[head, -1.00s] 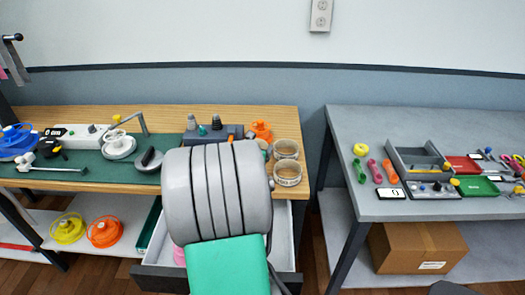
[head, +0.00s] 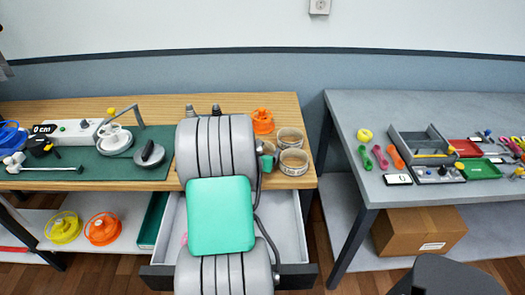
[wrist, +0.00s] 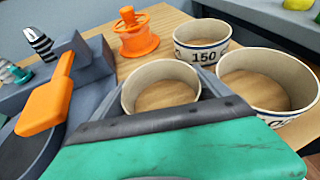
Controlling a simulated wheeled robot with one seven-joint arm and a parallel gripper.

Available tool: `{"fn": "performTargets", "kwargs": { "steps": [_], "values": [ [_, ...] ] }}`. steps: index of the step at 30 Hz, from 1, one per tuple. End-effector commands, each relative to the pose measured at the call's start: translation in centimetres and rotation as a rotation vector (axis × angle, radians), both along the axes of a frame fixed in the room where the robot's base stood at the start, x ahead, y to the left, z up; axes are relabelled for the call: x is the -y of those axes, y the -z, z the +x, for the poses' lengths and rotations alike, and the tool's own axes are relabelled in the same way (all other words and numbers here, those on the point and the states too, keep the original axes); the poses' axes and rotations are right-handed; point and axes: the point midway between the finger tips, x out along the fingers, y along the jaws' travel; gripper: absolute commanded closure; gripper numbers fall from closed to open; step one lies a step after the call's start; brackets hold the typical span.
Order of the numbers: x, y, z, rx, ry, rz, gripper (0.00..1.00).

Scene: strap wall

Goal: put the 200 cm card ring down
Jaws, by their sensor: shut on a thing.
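A pale card ring (wrist: 132,98) sits between the two grey fingers of my gripper (wrist: 160,88) in the wrist view. The gripper is shut on it. No label shows on this ring, as the gripper covers its near side. Wood shows through the ring; I cannot tell whether it touches the bench. A ring marked 150 (wrist: 201,55) stands just behind it, and a larger ring (wrist: 300,125) with a partly hidden label stands to its right. In the head view these two rings (head: 290,134) (head: 294,169) stand at the wooden bench's right end; my arm mostly hides the gripper.
An orange holder (head: 263,121) stands behind the rings. A grey block with an orange-handled tool (wrist: 45,108) lies left of the gripper. Below the wooden bench (head: 85,108) a drawer (head: 300,255) is open. A grey table (head: 350,130) with trays stands right, across a gap.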

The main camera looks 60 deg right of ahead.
Motion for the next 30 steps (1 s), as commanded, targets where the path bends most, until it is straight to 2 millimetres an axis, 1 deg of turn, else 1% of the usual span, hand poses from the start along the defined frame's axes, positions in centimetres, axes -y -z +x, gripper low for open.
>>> {"fn": "performTargets", "kwargs": {
  "steps": [4,7,8,12,19,22,26,30],
  "values": [
    [0.1,-0.1,-0.1,0.000,0.002,-0.001,0.50],
    [0.0,0.3,-0.1,0.000,0.002,0.000,0.50],
    [0.0,0.3,-0.1,0.001,0.001,0.000,0.12],
    [0.0,0.2,-0.1,0.001,0.001,0.000,0.01],
    [0.0,0.1,-0.1,0.001,0.001,0.000,0.00],
    [-0.2,-0.4,-0.1,0.001,0.001,-0.001,0.00],
    [-2.3,-1.3,-0.4,0.001,-0.001,-0.002,0.00],
    [-5.8,-2.7,-1.1,0.003,-0.003,-0.002,0.00]
  ]
}}
